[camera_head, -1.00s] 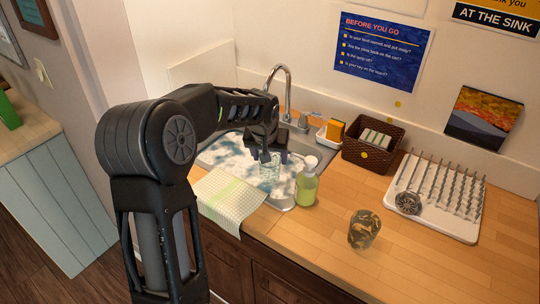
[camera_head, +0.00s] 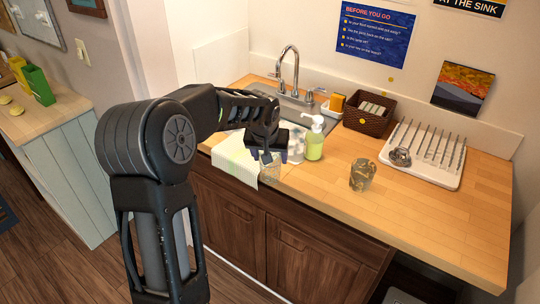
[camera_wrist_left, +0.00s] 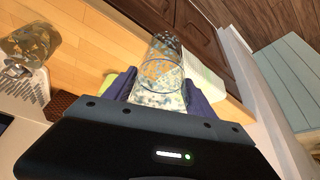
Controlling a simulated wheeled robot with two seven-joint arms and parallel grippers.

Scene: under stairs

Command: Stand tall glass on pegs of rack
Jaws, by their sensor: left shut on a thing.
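My left gripper (camera_head: 267,156) is shut on a clear tall glass (camera_head: 270,173) and holds it at the counter's front edge, beside the towel. In the left wrist view the held glass (camera_wrist_left: 163,62) sits between the purple fingers of the gripper (camera_wrist_left: 160,95) and shows a speckled pattern. The white rack (camera_head: 445,178) with rows of upright pegs stands at the right on the counter. A small round glass-like item (camera_head: 400,157) rests at its left side. My right gripper is in neither view.
A patterned tumbler (camera_head: 363,175) stands on the counter between the held glass and the rack. A green soap bottle (camera_head: 315,146), a faucet (camera_head: 290,70), a brown basket (camera_head: 369,119) and a draped towel (camera_head: 235,158) are near the sink. The counter's front right is clear.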

